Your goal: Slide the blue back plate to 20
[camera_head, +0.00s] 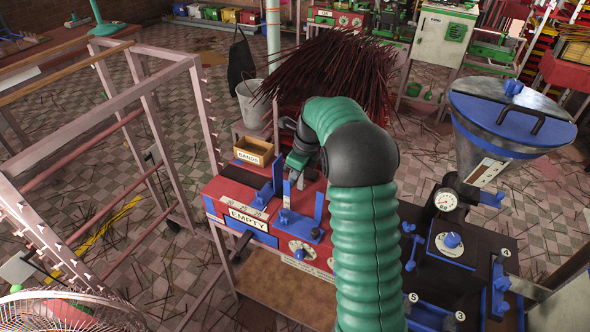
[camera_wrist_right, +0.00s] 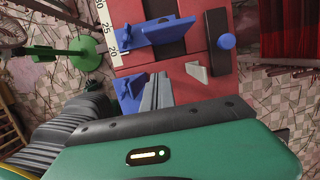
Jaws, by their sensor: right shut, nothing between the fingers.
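Two upright blue plates stand on the red bench (camera_head: 225,190) in the head view, a left one (camera_head: 278,174) and a right one (camera_head: 318,208); which is the back plate is unclear. In the right wrist view, a blue plate (camera_wrist_right: 158,31) lies across the red surface beside a white scale (camera_wrist_right: 104,30). Its left end is close to the 20 and 25 marks. Another blue piece (camera_wrist_right: 126,96) is just left of the fingers. My right gripper (camera_wrist_right: 156,92) is shut and empty; contact with either blue part cannot be told. My left gripper is out of view.
A BANDS box (camera_head: 254,151) stands behind the plates, and an EMPTY sign (camera_head: 247,218) is on the bench front. In the right wrist view, a blue knob (camera_wrist_right: 227,41) and pale wedge (camera_wrist_right: 197,70) are to the right. Incense sticks (camera_head: 335,70) are piled behind.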

